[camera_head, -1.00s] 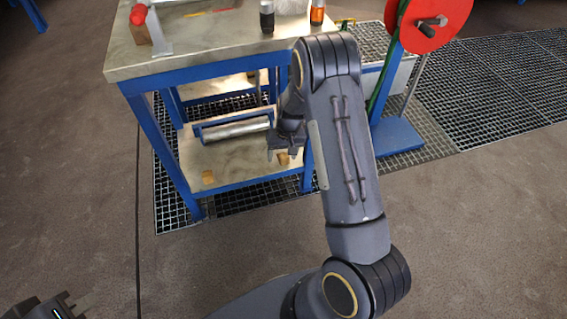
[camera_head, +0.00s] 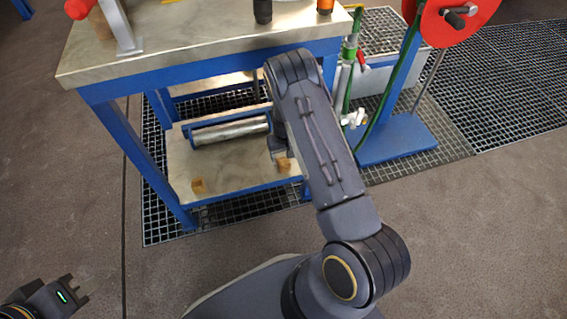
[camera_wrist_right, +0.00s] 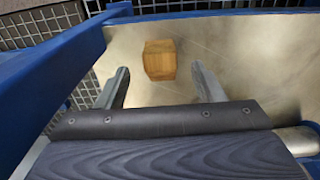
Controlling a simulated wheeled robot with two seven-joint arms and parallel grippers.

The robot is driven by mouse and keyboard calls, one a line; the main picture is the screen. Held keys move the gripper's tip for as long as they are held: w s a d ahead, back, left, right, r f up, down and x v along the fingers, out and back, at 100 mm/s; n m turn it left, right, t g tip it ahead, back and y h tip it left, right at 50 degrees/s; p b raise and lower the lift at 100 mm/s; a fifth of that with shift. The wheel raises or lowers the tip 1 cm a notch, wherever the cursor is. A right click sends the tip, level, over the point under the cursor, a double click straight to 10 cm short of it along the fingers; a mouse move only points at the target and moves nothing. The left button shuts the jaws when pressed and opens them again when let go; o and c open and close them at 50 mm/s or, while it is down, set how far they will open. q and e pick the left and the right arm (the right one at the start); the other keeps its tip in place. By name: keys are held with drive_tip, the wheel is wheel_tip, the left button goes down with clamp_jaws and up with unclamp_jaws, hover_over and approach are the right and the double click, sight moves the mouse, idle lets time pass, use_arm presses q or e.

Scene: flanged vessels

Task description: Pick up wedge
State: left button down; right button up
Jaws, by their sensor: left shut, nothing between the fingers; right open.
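A small wooden block (camera_head: 284,163), likely the wedge, lies on the lower shelf near the right front leg. My right gripper (camera_head: 276,156) is beside it, partly hidden by my own arm. In the right wrist view the open fingers point at a wooden block (camera_wrist_right: 159,58). It shows between the fingertips, slightly beyond them, with no visible contact. A second wooden block (camera_head: 198,185) lies further left on the shelf. My left gripper (camera_head: 82,287) is shut and empty at the lower left, away from the bench.
The lower shelf (camera_head: 235,172) is enclosed by blue legs (camera_head: 158,170), with the tabletop (camera_head: 200,45) above. A metal roller (camera_head: 230,131) lies behind the blocks. A red reel (camera_head: 450,20) on a blue stand is at the right. The front floor is clear.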

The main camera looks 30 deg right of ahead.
sight(284, 161)
wheel_tip(284, 161, down, 4)
drive_tip(key=shift+f+b, duration=0.1)
drive_tip(key=shift+b, duration=0.95)
drive_tip(key=shift+w+f, duration=0.1)
drive_tip(key=shift+f, duration=0.3)
drive_tip(key=shift+r, duration=0.1)
drive_tip(key=c, duration=1.1)
